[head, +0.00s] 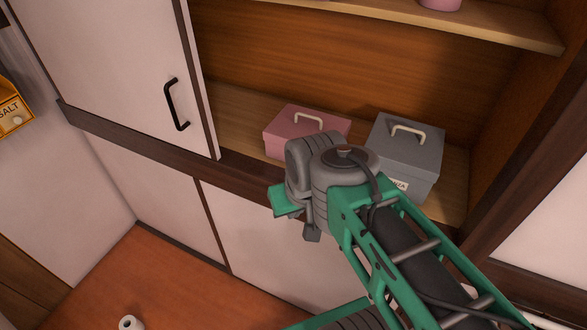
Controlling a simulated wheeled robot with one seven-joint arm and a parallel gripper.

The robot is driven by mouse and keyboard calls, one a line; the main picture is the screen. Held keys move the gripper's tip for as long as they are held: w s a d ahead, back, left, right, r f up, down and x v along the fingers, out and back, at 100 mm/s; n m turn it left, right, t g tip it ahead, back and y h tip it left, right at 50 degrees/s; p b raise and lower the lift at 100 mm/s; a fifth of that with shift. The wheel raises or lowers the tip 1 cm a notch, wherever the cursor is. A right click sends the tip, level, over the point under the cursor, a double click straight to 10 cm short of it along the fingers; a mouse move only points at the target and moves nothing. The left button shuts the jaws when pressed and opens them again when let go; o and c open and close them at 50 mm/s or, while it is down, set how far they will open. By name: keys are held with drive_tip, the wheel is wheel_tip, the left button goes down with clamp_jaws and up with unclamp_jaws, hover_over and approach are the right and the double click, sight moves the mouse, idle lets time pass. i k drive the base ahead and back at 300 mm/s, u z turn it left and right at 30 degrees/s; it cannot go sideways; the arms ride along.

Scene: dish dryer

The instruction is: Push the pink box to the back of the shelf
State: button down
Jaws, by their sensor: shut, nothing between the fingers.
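The pink box (276,145) stands upright on the wooden shelf (240,117) inside the open cupboard, in the head view. It has a lid with a pale handle on top. There is bare shelf to its left, and the cupboard's back panel is behind it. My arm's grey joint hides the lower right part of the box. I cannot tell whether any part of me touches it. My gripper cannot be made out; it is hidden or out of frame.
A grey box (405,145) with a pale handle and a label stands right of the pink box. A white door (110,60) with a black handle (174,105) covers the cupboard's left side. An upper shelf (470,22) runs above. A white roll-like object (130,323) lies on the floor.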

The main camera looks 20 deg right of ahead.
sight(292, 122)
drive_tip(key=z, duration=0.05)
drive_tip(key=k, duration=1.05)
drive_tip(key=u, duration=0.85)
drive_tip(key=i, duration=0.7)
drive_tip(key=u, duration=0.6)
drive_tip(key=i, duration=0.65)
drive_tip(key=z, duration=0.25)
